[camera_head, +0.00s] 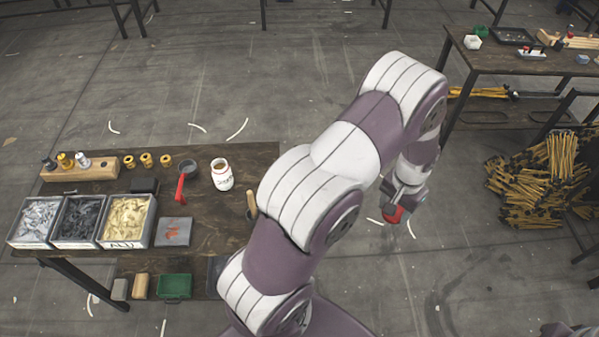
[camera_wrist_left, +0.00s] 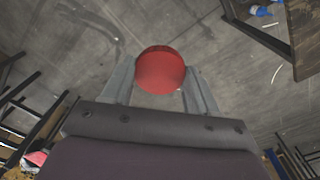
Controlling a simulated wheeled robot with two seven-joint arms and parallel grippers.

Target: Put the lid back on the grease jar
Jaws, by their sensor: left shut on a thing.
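The grease jar (camera_head: 222,178) is white with dark lettering and a red band near its rim. It stands upright and open on the dark table at the left, and its brownish contents show. My left gripper (camera_head: 396,208) is shut on the red lid (camera_head: 393,215), held over the open floor well to the right of the jar and the table. In the left wrist view the round red lid (camera_wrist_left: 160,70) sits between the two fingertips (camera_wrist_left: 160,78). My right gripper is not in view.
The dark table (camera_head: 205,235) bears bins of rivets (camera_head: 128,221), a wooden block with small bottles (camera_head: 80,171), brass spools and a red-handled tool (camera_head: 180,188). My arm hides the table's right part. Another table (camera_head: 520,62) stands at the upper right, above yellow-black parts (camera_head: 545,185).

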